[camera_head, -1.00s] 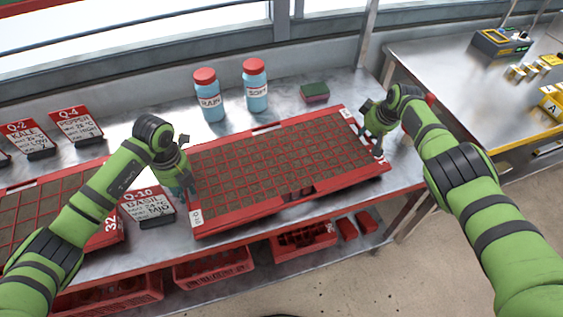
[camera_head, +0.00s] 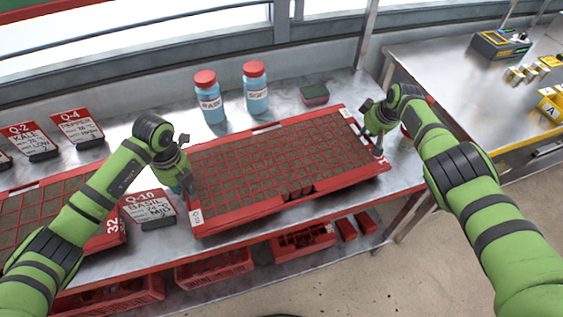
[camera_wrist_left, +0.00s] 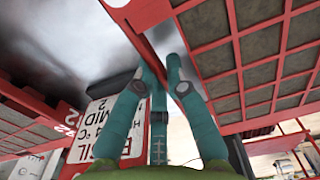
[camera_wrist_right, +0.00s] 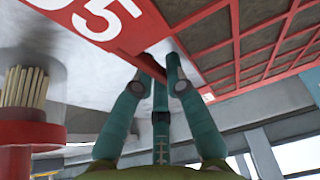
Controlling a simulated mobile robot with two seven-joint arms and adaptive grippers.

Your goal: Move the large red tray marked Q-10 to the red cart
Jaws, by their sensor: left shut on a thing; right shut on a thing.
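The large red tray (camera_head: 262,210), its many cells filled with brown soil, is at the middle of the head view, over the metal bench. A card marked Q-10 BASIL (camera_head: 150,207) stands at its left front. My left gripper (camera_head: 187,184) is shut on the tray's left rim; the rim (camera_wrist_left: 158,32) runs between its fingers in the left wrist view. My right gripper (camera_head: 377,148) is shut on the right rim; the tray (camera_wrist_right: 205,50) also shows in the right wrist view. I cannot tell whether the tray clears the bench. No red cart can be made out.
Two blue bottles (camera_head: 210,103) with red lids and a green-and-red sponge (camera_head: 314,94) stand behind the tray. Another red tray (camera_head: 35,205) lies left. A red holder of wooden sticks (camera_wrist_right: 30,130) is near my right gripper. A second table (camera_head: 445,75) stands right; crates (camera_head: 212,270) sit below.

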